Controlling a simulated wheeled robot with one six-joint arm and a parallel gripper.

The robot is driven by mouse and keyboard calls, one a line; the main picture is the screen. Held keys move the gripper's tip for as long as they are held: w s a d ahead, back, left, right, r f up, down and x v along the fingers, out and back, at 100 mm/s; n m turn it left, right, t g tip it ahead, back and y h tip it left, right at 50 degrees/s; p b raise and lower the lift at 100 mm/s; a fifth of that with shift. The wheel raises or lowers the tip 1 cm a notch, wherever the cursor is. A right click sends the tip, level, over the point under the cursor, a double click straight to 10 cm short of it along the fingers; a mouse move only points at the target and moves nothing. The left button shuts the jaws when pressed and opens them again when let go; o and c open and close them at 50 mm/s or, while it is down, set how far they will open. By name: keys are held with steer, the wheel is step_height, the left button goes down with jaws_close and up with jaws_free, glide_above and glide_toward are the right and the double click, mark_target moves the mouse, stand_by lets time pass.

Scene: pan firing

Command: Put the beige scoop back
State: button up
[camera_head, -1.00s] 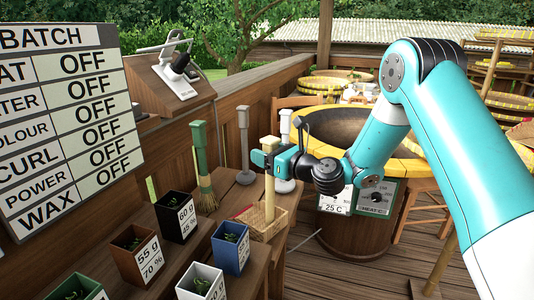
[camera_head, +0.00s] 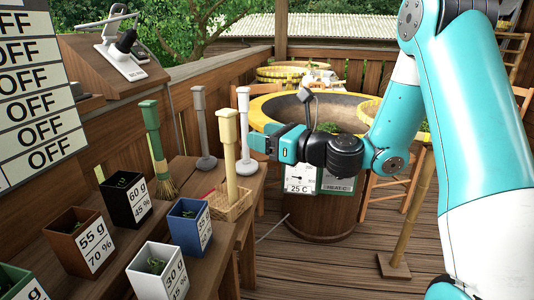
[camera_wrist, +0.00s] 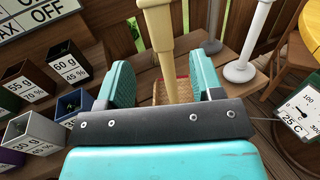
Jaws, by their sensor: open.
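The beige scoop (camera_head: 230,160) stands upright on the wooden bench; its pale post-like handle rises from a small woven part (camera_head: 238,206) at its foot. My gripper (camera_head: 254,143) is open and empty, just right of the handle's upper part in the head view. In the wrist view the handle (camera_wrist: 161,32) shows between the lines of my two open fingers (camera_wrist: 162,78), with a gap on both sides. My gripper's body hides the scoop's lower end there.
A green-handled brush (camera_head: 154,150), a grey tool (camera_head: 201,120) and a white tool (camera_head: 245,125) stand close by. Labelled boxes, including a blue one (camera_head: 188,230), stand in front. A large yellow-rimmed pan (camera_head: 265,110) is behind.

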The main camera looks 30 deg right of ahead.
steer(key=s+a+f+n+g+y, duration=0.1)
steer(key=s+a+n+g+y, duration=0.1)
steer(key=s+a+n+g, duration=1.55)
steer(key=s+d+f+n+t+h, duration=0.1)
steer(key=s+d+n+h, duration=0.2)
steer(key=n, duration=0.6)
steer(key=s+d+f+n+t+h, duration=0.1)
steer(key=s+d+n+h, duration=0.2)
steer(key=s+n, duration=0.4)
steer(key=n+h, duration=0.1)
steer(key=n, duration=0.2)
steer(key=shift+s, duration=0.4)
steer(key=shift+d+r, duration=0.1)
steer(key=shift+r, duration=0.05)
step_height(320, 180, up, 14)
steer(key=p, duration=1.4)
